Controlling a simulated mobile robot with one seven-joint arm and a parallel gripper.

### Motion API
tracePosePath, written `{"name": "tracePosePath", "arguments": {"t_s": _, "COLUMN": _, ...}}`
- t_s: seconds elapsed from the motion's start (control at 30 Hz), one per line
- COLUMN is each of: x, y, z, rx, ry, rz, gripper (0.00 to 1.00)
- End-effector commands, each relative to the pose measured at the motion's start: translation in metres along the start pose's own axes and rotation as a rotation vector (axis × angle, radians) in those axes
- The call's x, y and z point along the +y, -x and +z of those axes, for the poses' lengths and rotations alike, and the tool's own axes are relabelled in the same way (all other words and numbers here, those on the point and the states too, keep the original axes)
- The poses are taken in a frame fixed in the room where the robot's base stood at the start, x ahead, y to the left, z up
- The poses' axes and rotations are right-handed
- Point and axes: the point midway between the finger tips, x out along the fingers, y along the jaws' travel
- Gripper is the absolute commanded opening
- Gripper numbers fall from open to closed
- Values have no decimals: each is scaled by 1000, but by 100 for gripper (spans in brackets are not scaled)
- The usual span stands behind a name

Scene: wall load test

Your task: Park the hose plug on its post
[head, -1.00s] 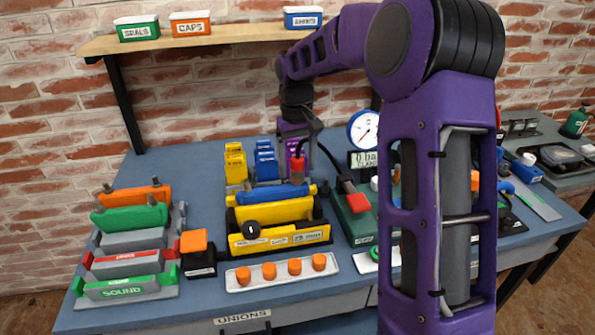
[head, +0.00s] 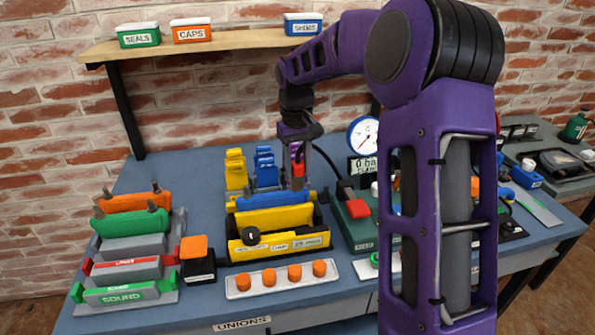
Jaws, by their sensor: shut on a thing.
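My gripper (head: 297,160) is shut on the red hose plug (head: 298,170), above the back of the blue and yellow clamp blocks. The plug hangs roughly upright between the fingers and is partly hidden by them. A black hose (head: 328,160) bends from the gripper to the right and down towards a dark green box (head: 358,210) with a red top piece. I cannot make out the plug's post for certain. I cannot tell whether the plug's lower end touches anything.
The clamp blocks (head: 280,217) stand in a black tray. A white strip with orange unions (head: 295,270) lies in front. Yellow clips (head: 236,170) and blue clips (head: 266,168) stand left of my gripper. A pressure gauge (head: 363,135) stands to the right. My own arm hides much of the right bench.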

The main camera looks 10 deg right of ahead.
Motion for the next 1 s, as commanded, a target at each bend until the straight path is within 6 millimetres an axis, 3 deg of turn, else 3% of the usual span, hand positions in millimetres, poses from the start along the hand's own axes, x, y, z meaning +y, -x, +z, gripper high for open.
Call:
{"name": "tracePosePath", "arguments": {"t_s": 0.3, "x": 1, "y": 62, "z": -1, "rx": 5, "ry": 0, "rz": 1, "gripper": 0}}
{"name": "tracePosePath", "arguments": {"t_s": 0.5, "x": 1, "y": 90, "z": 0, "rx": 2, "ry": 0, "rz": 0, "gripper": 0}}
{"name": "tracePosePath", "arguments": {"t_s": 1.0, "x": 3, "y": 95, "z": -1, "rx": 0, "ry": 0, "rz": -1, "gripper": 0}}
